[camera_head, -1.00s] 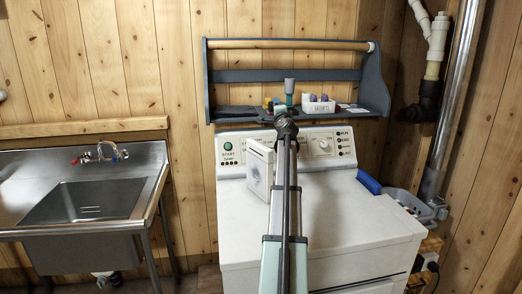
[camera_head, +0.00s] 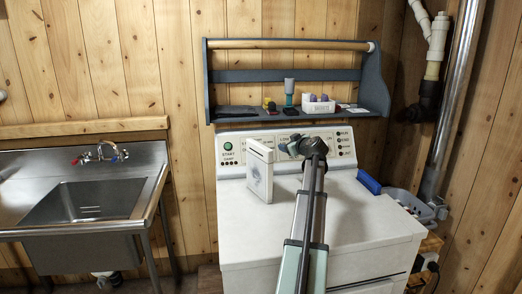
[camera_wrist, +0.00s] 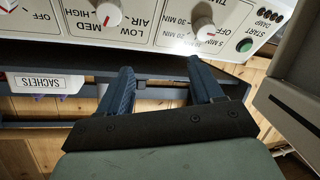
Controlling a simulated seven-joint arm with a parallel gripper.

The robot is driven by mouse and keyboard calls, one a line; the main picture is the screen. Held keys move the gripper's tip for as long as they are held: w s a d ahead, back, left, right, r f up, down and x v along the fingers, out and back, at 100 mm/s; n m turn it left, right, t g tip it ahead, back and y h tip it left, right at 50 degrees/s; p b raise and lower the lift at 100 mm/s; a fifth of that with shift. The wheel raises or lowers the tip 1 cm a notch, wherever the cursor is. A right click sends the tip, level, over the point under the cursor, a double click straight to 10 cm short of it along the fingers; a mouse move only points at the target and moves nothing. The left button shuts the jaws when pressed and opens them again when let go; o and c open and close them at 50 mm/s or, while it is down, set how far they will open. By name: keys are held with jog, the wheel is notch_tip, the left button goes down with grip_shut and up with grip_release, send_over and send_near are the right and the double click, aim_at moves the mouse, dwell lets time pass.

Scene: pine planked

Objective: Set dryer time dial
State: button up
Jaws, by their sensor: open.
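The dryer's control panel (camera_head: 232,160) stands along the back of the white dryer (camera_head: 350,211). In the wrist view the panel appears upside down, with the time dial (camera_wrist: 204,27), a white knob with a red mark, between minute labels. Another white knob (camera_wrist: 109,14) sits beside it under heat and air labels. My gripper (camera_wrist: 162,68) is open, with nothing between its blue fingers. Its fingertips are near the panel's edge, apart from the time dial. In the head view my gripper (camera_head: 288,146) is in front of the panel, and the time dial cannot be made out there.
A pale upright box (camera_head: 259,171) stands on the dryer top just left of my gripper. A blue-grey wall shelf (camera_head: 240,112) above holds a white sachets box (camera_head: 318,105) and small items. A blue object (camera_head: 369,182) lies at the dryer's right edge. A steel sink (camera_head: 90,205) is left.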

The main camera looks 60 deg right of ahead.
jog(key=w+a+f+n+t+y, duration=0.1)
jog(key=w+a+f+n+y, duration=0.15)
jog(key=a+n, duration=0.35)
jog(key=shift+n, duration=0.8)
jog(key=x, duration=0.9)
jog(key=r+x, duration=0.1)
jog(key=x, duration=0.3)
jog(key=shift+w+d+f, duration=0.15)
jog(key=shift+w+d, duration=0.05)
jog(key=shift+d, duration=0.3)
jog(key=c, duration=1)
jog(key=shift+a+m+h, duration=0.1)
jog(key=shift+m+h, duration=0.15)
jog(key=shift+m, duration=0.65)
jog(key=shift+c, duration=0.3)
jog(key=o, duration=1.1)
jog(key=shift+c, duration=0.2)
